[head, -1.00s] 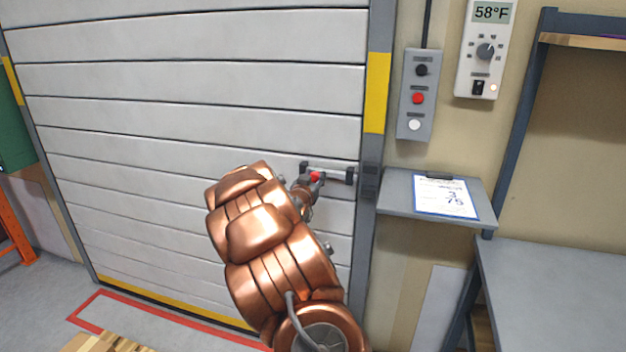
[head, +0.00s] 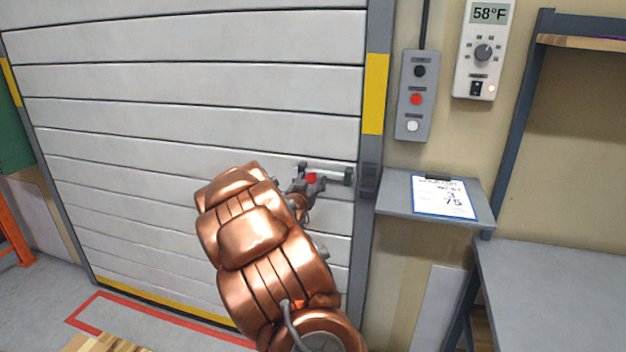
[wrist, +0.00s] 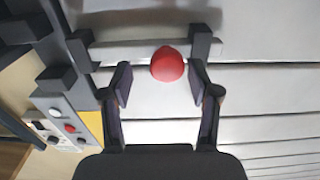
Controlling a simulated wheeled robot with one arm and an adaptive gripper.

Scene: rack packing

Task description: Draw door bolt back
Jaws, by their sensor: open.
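The door bolt is a grey bar (head: 331,173) held in dark brackets on the white slatted door, near its right edge. Its red knob (head: 311,178) sits toward the left bracket. In the wrist view the bar (wrist: 130,50) runs across between two dark brackets, with the red knob (wrist: 167,64) in front of it. My gripper (head: 309,184) is at the knob. In the wrist view my gripper (wrist: 160,78) is open, with a finger on either side of the knob and gaps showing. My copper arm hides part of the door below and left.
The grey door post (head: 368,230) stands right of the bolt, with a dark catch (head: 369,180) on it. A grey shelf (head: 400,205) with a clipboard (head: 443,197) juts out beside it. A button box (head: 416,115) and thermostat (head: 483,75) hang above.

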